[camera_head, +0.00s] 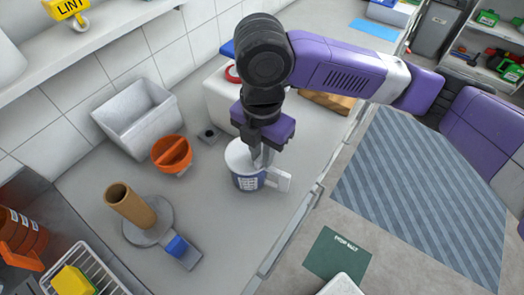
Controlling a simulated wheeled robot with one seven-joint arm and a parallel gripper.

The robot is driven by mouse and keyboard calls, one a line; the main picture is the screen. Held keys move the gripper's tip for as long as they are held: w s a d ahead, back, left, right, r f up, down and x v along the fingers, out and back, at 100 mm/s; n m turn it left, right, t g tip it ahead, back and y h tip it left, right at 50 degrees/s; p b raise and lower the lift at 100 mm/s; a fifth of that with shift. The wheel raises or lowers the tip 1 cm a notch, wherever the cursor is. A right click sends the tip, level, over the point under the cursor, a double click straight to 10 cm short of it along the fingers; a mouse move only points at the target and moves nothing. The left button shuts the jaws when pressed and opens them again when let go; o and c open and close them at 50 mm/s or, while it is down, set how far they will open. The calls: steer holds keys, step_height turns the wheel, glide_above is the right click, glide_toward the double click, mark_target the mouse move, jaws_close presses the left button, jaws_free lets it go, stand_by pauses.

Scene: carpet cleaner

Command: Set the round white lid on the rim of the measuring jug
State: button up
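The measuring jug (247,183) stands upright on the grey counter, white with a blue printed panel and a pale handle on its right. A round white surface at its top (238,156) looks like the lid, lying over the rim or just above it; I cannot tell whether they touch. My gripper (262,162) points down at the right part of this white top, its fingertips close to it. The fingers and wrist hide part of the top. The fingers look close together, but whether they hold the lid is not clear.
Left of the jug are an orange round container (172,153), a white bin (138,115) and a cardboard tube (130,205) on a grey disc. A blue-and-grey block (182,250) lies in front. A white box (222,98) stands behind. Counter in front of the jug is clear.

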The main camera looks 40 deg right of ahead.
steer(key=shift+o, duration=1.2)
steer(key=shift+r+p, duration=2.95)
steer(key=shift+r, duration=0.6)
